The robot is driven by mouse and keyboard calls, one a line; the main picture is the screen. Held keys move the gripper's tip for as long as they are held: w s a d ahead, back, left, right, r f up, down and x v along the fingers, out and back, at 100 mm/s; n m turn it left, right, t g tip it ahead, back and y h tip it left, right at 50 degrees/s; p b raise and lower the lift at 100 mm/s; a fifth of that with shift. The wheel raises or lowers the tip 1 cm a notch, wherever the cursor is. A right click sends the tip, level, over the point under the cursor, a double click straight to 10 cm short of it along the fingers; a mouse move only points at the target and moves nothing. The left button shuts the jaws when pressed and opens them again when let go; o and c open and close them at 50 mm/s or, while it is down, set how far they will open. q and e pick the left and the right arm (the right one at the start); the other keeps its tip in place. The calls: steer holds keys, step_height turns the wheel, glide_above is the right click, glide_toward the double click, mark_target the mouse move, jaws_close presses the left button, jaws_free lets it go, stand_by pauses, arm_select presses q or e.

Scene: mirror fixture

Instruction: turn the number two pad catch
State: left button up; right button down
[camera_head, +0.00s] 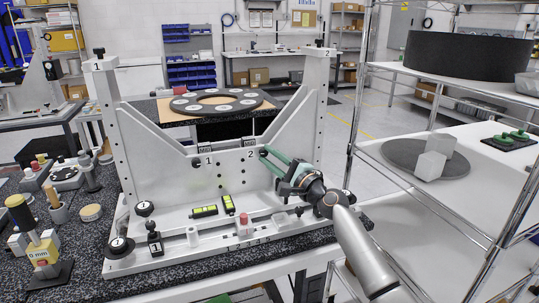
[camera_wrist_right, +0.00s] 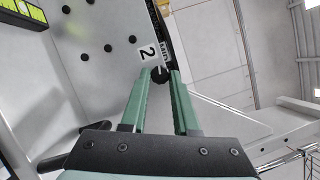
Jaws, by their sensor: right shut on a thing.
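The number two pad catch is a small black knob (camera_wrist_right: 159,75) on the upright plate of the grey fixture (camera_head: 150,190), beside a white label "2" (camera_head: 250,155). In the right wrist view the label (camera_wrist_right: 148,53) sits just above the knob. My right gripper (camera_head: 266,154) has long green fingers reaching to the plate from the right. In the wrist view its fingertips (camera_wrist_right: 160,79) are shut on the knob, one on each side. The knob is mostly hidden by the fingers in the head view. My left gripper is not in view.
A matching black knob (camera_head: 196,164) sits by label "1". Two black-and-yellow levels (camera_head: 204,211) and several knobs and clamps stand on the fixture's base. A wire shelf (camera_head: 455,160) stands at right, near my right arm.

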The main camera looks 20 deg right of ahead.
steer(key=shift+n+g, duration=0.3)
steer(key=shift+n, duration=0.3)
steer(key=c, duration=0.7)
jaws_free()
steer(key=shift+o, duration=0.2)
steer(key=v, duration=1.2)
steer(key=shift+s+p, duration=0.25)
steer(key=shift+p, duration=0.05)
steer(key=shift+d, duration=0.1)
